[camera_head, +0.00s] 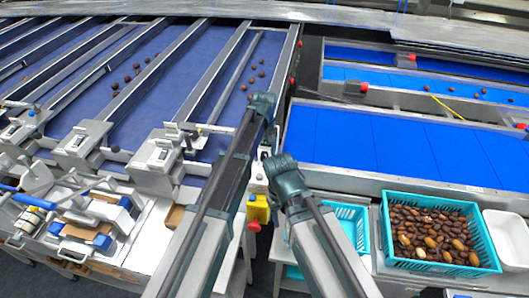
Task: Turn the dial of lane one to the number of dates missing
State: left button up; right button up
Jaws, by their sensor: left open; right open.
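Long lanes with a blue belt (145,122) run away from me on the left, split by grey metal rails. Dark brown dates lie on two of them: a cluster (137,66) at the left and several dates (253,80) in the lane by the right rail. Grey boxes with pale tops, such as this one (160,155), stand at the lanes' near ends. I cannot tell which part is the dial of lane one. My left gripper (262,104) is open and empty, over the near end of the right rail. My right gripper (279,166) is open and empty, lower down.
A yellow box with a red button (257,210) stands between my arms. A turquoise crate of dates (391,225) sits at the lower right, beside a white tray (508,222). A bare blue belt (400,146) lies to the right. Tools (100,222) crowd the left front.

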aim_at(265, 153)
pick_arm(q)
jog(key=shift+r, duration=0.1)
notch_tip(265, 153, up, 14)
jog(key=p, duration=1.3)
jog(key=shift+f+p, duration=0.2)
jog(key=shift+p, duration=0.15)
jog(key=s+a+m, duration=0.3)
jog(key=s+a, duration=1.4)
jog(key=s, duration=0.4)
jog(key=s+d+f+m+b, duration=0.1)
jog(key=s+d+f+b, duration=0.1)
jog(key=f+b, duration=0.6)
jog(key=s+d+f+m+b, duration=0.2)
jog(key=d+f+b, duration=0.3)
jog(key=f+b, duration=0.3)
jog(key=s+d+f+m+y+b, duration=0.1)
jog(key=s+d+f+b, duration=0.1)
jog(key=f+b, duration=0.6)
jog(key=shift+d+m, duration=0.3)
jog(key=shift+d, duration=0.6)
